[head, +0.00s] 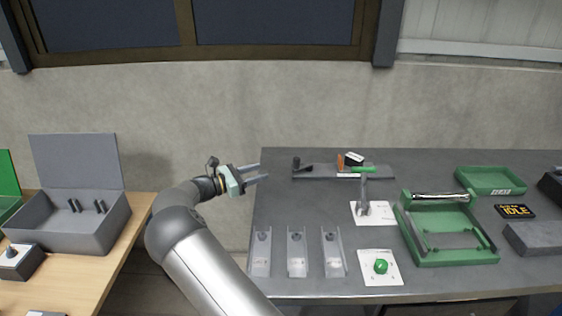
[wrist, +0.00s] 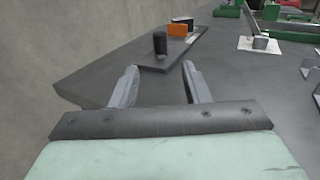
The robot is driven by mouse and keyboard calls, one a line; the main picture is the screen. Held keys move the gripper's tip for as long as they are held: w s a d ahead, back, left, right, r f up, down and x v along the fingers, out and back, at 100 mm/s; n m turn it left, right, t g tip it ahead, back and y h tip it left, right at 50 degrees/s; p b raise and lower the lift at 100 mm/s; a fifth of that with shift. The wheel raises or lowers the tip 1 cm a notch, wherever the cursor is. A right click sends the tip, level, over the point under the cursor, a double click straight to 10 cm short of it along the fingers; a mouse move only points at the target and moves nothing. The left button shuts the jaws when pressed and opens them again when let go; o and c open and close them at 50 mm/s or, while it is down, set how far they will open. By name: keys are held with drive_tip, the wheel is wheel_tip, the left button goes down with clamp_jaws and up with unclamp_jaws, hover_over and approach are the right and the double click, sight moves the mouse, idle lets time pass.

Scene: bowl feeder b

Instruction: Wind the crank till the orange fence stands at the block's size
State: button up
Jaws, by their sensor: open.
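A low grey fixture (head: 322,172) lies near the back of the dark table. The crank's dark upright knob (head: 296,163) stands at its left end, and the knob also shows in the wrist view (wrist: 160,44). The orange fence (head: 340,162) stands upright on the fixture, right of the knob; it also shows in the wrist view (wrist: 177,30). A white block with a dark side (head: 354,158) sits just behind and right of the fence. My gripper (head: 262,174) is open and empty, left of the knob and apart from it. In the wrist view my gripper (wrist: 161,72) points toward the knob.
A grey lever on a white plate (head: 364,208) stands in front of the fixture. Several grey channels (head: 297,255), a green knob (head: 381,267) and a green frame (head: 450,250) occupy the front and right. The table left of the fixture is clear. A wall stands behind.

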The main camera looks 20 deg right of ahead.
sight(297, 161)
drive_tip(key=d, duration=0.5)
drive_tip(key=w+d+p, duration=0.1)
drive_tip(key=d, duration=0.4)
drive_tip(key=w+d, duration=0.1)
drive_tip(key=d, duration=0.4)
drive_tip(key=shift+p, duration=0.3)
drive_tip(key=shift+c, duration=0.3)
clamp_jaws()
